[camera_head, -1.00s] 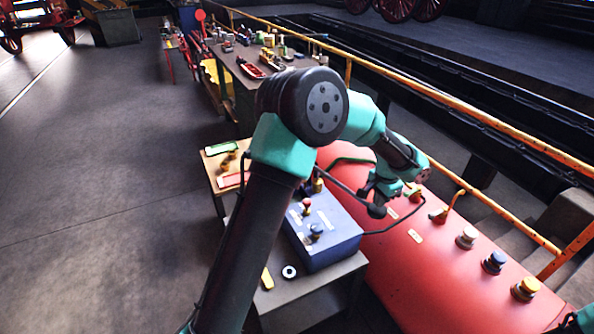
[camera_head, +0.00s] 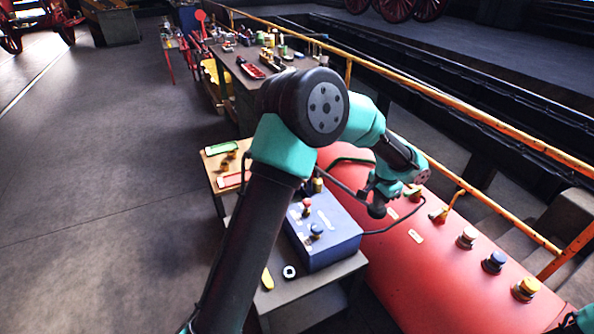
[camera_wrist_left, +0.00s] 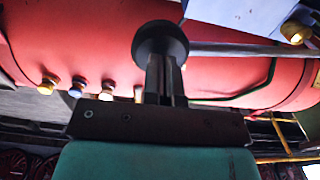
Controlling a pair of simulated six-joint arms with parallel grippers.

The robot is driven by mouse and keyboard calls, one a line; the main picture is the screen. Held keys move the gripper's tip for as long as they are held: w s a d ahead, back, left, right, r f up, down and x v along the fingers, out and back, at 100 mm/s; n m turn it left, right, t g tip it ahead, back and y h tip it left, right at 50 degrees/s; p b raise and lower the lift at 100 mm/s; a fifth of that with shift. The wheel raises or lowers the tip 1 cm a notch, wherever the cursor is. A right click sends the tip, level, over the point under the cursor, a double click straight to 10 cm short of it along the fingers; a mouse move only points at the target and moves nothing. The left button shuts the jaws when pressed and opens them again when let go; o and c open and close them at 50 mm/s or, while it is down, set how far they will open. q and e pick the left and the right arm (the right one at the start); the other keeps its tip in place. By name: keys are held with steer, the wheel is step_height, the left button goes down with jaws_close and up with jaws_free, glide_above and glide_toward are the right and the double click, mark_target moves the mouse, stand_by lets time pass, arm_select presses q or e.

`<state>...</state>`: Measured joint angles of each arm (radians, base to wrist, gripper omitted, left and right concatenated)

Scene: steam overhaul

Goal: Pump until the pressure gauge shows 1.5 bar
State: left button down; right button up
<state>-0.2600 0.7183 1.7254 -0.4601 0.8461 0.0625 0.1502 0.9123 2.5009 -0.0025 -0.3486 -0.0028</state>
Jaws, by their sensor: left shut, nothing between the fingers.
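A lever rod (camera_head: 345,189) runs from behind my left arm over the blue box, with a dark round knob (camera_head: 376,210) on its end. I take it for the pump handle. My left gripper (camera_head: 374,197) is shut and points down at the knob. In the left wrist view the black knob (camera_wrist_left: 160,42) stands right at the tips of the shut fingers (camera_wrist_left: 165,75), and the grey rod (camera_wrist_left: 240,49) runs off to the right. Whether they touch, I cannot tell. I cannot make out a pressure gauge or reading. My right gripper is out of view.
A red boiler (camera_head: 440,270) lies at the right with several coloured knobs. A blue box (camera_head: 325,235) with red and blue knobs stands on a low table (camera_head: 315,305). A yellow railing (camera_head: 480,120) runs behind. A workbench (camera_head: 235,75) stands farther back. The floor at left is clear.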

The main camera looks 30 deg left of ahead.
arm_select(q)
steer(key=shift+f, duration=0.25)
steer(key=shift+f, duration=0.2)
steer(key=shift+f, duration=2.95)
steer(key=shift+r, duration=4.15)
steer(key=shift+r, duration=2.5)
